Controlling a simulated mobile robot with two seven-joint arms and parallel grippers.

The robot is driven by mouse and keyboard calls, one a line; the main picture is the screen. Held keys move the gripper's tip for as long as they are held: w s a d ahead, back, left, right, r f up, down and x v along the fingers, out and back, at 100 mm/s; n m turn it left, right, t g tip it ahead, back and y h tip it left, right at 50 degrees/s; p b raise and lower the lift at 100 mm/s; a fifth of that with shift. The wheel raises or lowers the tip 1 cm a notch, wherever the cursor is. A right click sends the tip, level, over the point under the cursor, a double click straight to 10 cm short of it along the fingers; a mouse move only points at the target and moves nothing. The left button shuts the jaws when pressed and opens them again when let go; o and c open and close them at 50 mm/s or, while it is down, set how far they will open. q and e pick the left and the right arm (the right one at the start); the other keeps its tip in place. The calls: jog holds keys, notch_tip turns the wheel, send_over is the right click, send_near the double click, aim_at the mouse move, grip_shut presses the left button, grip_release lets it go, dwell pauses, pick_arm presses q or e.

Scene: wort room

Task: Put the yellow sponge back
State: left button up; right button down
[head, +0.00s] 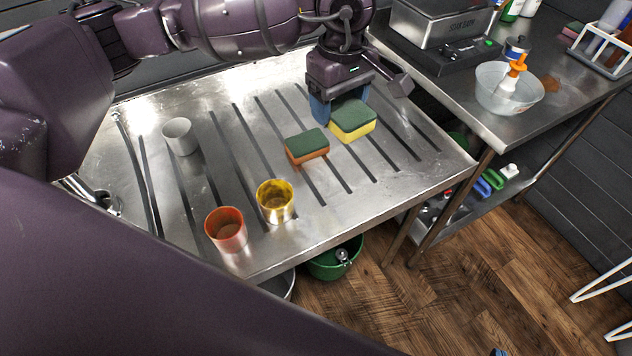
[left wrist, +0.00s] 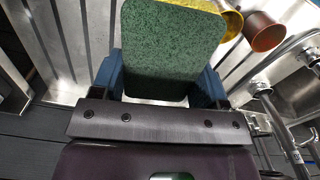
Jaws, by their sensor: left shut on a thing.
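The yellow sponge (head: 352,125) has a yellow body and a dark green scouring face on top. My left gripper (head: 341,104) is shut on it, over the ribbed steel drainboard (head: 385,195). In the left wrist view the sponge's green face (left wrist: 172,50) fills the space between the two blue fingers. I cannot tell whether its underside touches the drainboard. An orange sponge (head: 307,149) with a green top lies just left of it on the board. My right gripper is not in view.
A white cup (head: 180,137), a yellow cup (head: 275,203) and a red-orange cup (head: 226,231) stand on the drainboard. A side table at right carries a clear bowl (head: 509,92) and a boxy device (head: 440,45). A green bucket (head: 335,262) is below.

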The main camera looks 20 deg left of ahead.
pick_arm(q)
jog(key=shift+d+m, duration=0.3)
jog(key=shift+m, duration=0.3)
jog(key=shift+f, duration=0.25)
send_over(334, 187)
notch_tip(334, 187, down, 14)
jog(key=shift+w+f, duration=0.15)
jog(key=shift+f, duration=0.05)
jog(key=shift+f+b, duration=0.3)
jog(key=shift+f, duration=0.4)
notch_tip(334, 187, down, 4)
jog(key=shift+r, duration=0.1)
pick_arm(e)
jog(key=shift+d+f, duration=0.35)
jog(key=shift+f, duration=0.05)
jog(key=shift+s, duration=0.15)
